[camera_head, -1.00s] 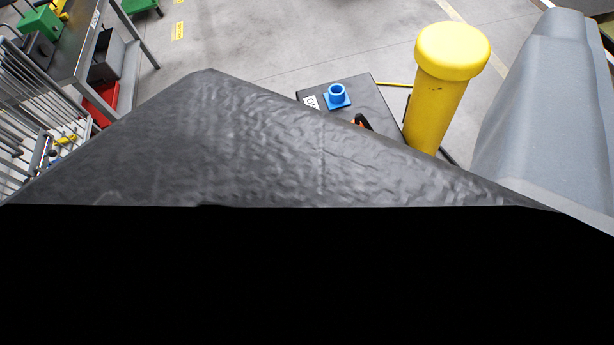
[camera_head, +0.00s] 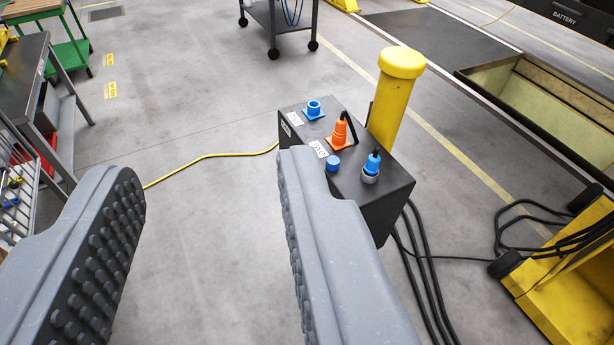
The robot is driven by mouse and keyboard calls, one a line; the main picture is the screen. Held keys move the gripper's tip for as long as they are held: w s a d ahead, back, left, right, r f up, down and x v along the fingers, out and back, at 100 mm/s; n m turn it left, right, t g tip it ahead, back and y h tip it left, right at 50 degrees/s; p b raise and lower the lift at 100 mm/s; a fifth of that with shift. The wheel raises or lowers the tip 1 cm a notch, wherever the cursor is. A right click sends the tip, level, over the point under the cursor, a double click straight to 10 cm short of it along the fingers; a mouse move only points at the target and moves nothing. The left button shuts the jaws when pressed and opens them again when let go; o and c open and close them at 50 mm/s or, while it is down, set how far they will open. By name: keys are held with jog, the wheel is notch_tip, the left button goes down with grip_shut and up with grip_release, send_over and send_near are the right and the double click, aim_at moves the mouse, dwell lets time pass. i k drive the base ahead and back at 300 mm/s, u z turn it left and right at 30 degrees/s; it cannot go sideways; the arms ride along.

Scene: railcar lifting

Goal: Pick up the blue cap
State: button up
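A small blue cap (camera_head: 333,163) sits on top of a black box (camera_head: 376,205), near the box's front edge. My gripper (camera_head: 208,180) is open, with two grey studded fingers set wide apart and nothing between them. The right finger's tip is just left of the cap in the picture and covers part of the box. I cannot tell how far the fingertip is from the cap in depth.
The box also carries a blue socket (camera_head: 314,109), an orange plug (camera_head: 341,132) and a blue plug (camera_head: 372,166). A yellow post (camera_head: 393,95) stands behind it. Black cables (camera_head: 428,270) and a yellow machine (camera_head: 570,290) are at right. A workbench (camera_head: 22,75) is at left.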

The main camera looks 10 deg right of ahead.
aim_at(333, 162)
jog(key=z, duration=0.45)
jog(key=i, duration=0.8)
jog(key=z, duration=0.75)
jog(key=k, duration=0.85)
jog(key=u, duration=0.65)
jog(key=i, duration=1)
jog(key=z, duration=0.05)
